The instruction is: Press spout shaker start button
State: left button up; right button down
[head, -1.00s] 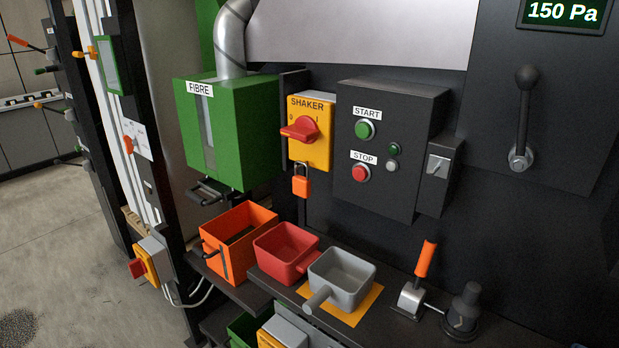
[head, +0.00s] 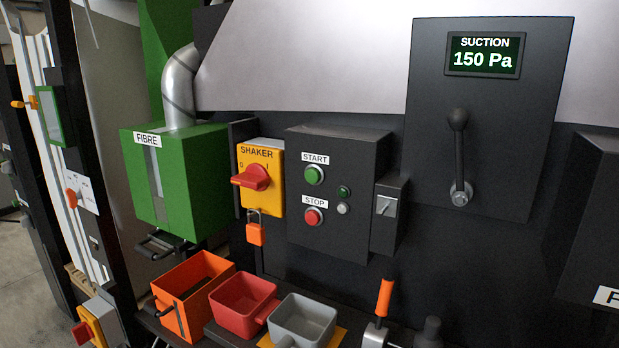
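The green start button (head: 314,175) sits on a dark control box (head: 342,230) under a white START label (head: 315,158). The red stop button (head: 313,217) is below it, under a STOP label (head: 314,201). A small dark green lamp (head: 344,191) and a grey round fitting (head: 343,208) are to their right. Left of the box is the yellow SHAKER switch (head: 263,178) with a red rotary handle (head: 251,178). An orange padlock (head: 255,233) hangs below that switch. Neither of my grippers is in view.
Orange (head: 190,291), red (head: 242,304) and grey (head: 303,321) bins stand on a shelf below the box. An orange-handled lever (head: 384,299) rises to their right. A green FIBRE box (head: 178,186) is at left. A suction panel (head: 490,110) with a black lever is at right.

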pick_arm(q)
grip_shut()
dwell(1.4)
